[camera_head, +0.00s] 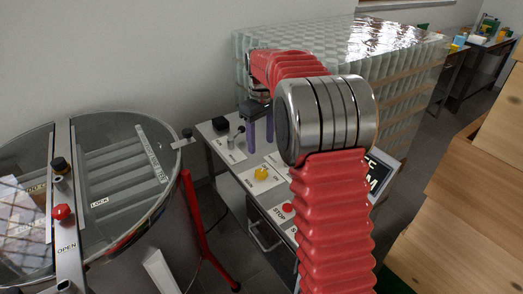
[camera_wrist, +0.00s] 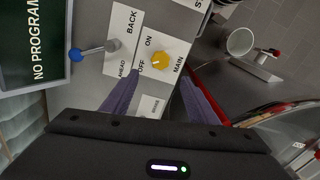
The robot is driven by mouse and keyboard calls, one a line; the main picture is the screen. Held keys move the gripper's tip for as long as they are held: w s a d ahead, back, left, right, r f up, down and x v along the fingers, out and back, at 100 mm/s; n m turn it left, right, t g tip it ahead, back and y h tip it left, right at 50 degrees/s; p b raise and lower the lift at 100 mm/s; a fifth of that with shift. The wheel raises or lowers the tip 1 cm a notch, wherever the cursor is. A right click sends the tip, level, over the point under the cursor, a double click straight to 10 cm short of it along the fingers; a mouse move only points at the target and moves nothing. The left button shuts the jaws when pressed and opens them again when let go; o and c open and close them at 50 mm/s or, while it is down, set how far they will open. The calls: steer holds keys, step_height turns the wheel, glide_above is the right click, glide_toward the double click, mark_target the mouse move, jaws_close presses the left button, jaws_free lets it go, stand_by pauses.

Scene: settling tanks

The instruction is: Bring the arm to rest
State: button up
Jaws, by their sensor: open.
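My arm (camera_head: 333,215) rises at the right in the head view, with red bellows sleeves and a silver joint, and bends over a grey control desk (camera_head: 223,172). My gripper (camera_head: 260,138) hangs over the desk with its purple fingers apart and nothing between them. In the wrist view the open fingers of my gripper (camera_wrist: 160,84) point toward a yellow MAIN knob (camera_wrist: 157,61), marked ON and OFF. The knob also shows in the head view (camera_head: 261,173), apart from the fingers. A blue-tipped lever (camera_wrist: 92,51) stands beside it on a BACK/AHEAD plate.
A glass-lidded tank (camera_head: 105,180) stands left, with a red knob (camera_head: 61,212) near OPEN. A dark screen (camera_wrist: 34,45) and a red STOP button (camera_head: 288,208) are on the desk. A translucent tube block (camera_head: 400,60) stands behind; wooden boxes (camera_head: 470,205) stand right.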

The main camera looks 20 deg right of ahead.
steer(key=shift+r, duration=0.55)
steer(key=s+a+r+m+t, duration=0.1)
steer(key=s+a, duration=0.3)
steer(key=s, duration=0.7)
steer(key=s+a+r+m+t, duration=0.1)
steer(key=s+a, duration=0.3)
steer(key=s, duration=0.7)
steer(key=s+a+r+m+t, duration=0.2)
steer(key=s+a+t, duration=0.1)
steer(key=s, duration=0.8)
steer(key=shift+s+a+t, duration=0.15)
steer(key=shift+a+t, duration=0.15)
steer(key=shift+a, duration=0.55)
